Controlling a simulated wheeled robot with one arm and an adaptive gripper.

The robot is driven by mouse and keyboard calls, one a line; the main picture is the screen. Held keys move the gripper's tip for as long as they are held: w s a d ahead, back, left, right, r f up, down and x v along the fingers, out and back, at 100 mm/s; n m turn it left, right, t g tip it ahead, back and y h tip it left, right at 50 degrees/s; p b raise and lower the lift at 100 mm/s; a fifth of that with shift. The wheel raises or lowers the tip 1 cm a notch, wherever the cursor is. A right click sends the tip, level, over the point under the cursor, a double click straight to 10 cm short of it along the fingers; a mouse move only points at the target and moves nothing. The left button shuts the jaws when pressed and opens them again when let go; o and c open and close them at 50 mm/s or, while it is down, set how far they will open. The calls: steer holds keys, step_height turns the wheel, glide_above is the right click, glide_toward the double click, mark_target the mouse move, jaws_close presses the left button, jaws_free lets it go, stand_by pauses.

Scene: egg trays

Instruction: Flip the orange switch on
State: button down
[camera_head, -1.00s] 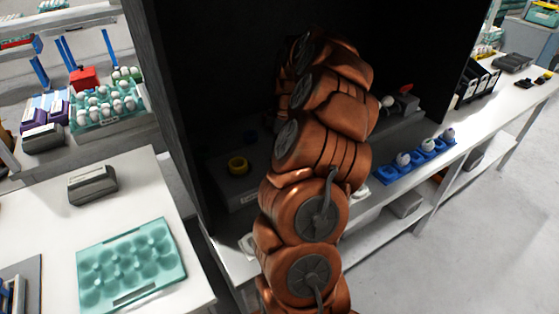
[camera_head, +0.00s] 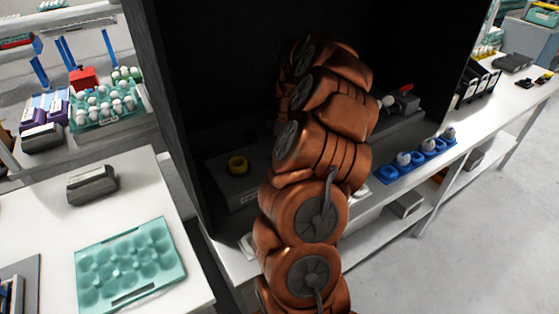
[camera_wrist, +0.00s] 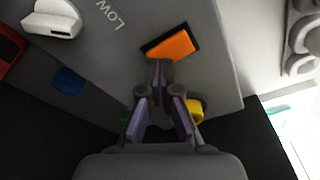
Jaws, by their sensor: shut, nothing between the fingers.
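The orange switch (camera_wrist: 170,44) is a flat rectangle in a dark frame on a grey panel (camera_wrist: 215,65), in the wrist view. The printed word "LOW" is to its upper left. My gripper (camera_wrist: 159,66) is shut and empty, its fingertips just below the switch's lower edge in the picture. I cannot tell whether they touch it. In the head view my own arm hides the gripper and the switch.
Near the gripper are a yellow knob (camera_wrist: 195,110), a blue button (camera_wrist: 68,81) and a white knob (camera_wrist: 52,19). A teal egg tray (camera_head: 85,292) lies on the left table.

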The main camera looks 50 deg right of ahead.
steer(key=shift+f+b, duration=0.3)
steer(key=shift+f, duration=0.25)
stand_by(0.4)
steer(key=shift+r, duration=3.5)
steer(key=shift+s, duration=0.1)
